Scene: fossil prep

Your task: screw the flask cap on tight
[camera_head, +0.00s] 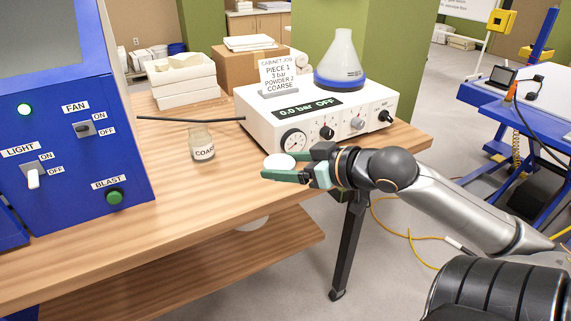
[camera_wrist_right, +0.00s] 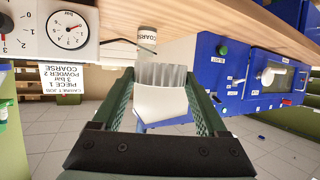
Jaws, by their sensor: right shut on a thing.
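A pale conical flask (camera_head: 341,58) with a blue band round its base stands upright on top of the white control box. Its neck is narrow, and I see no cap on it. My right gripper (camera_head: 284,165) is shut on a white round cap (camera_head: 278,161), held in front of the box near the table's edge, apart from the flask. In the right wrist view the cap (camera_wrist_right: 161,102) sits between the green fingers (camera_wrist_right: 160,110), with a ribbed grey side. My left gripper is not in view.
The white control box (camera_head: 300,112) has a gauge, knobs and a display reading 0.0 bar OFF. A sign card (camera_head: 278,75) stands on it. A small jar labelled COARSE (camera_head: 202,145) stands left on the wooden table (camera_head: 120,235). A blue cabinet (camera_head: 80,130) stands at far left.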

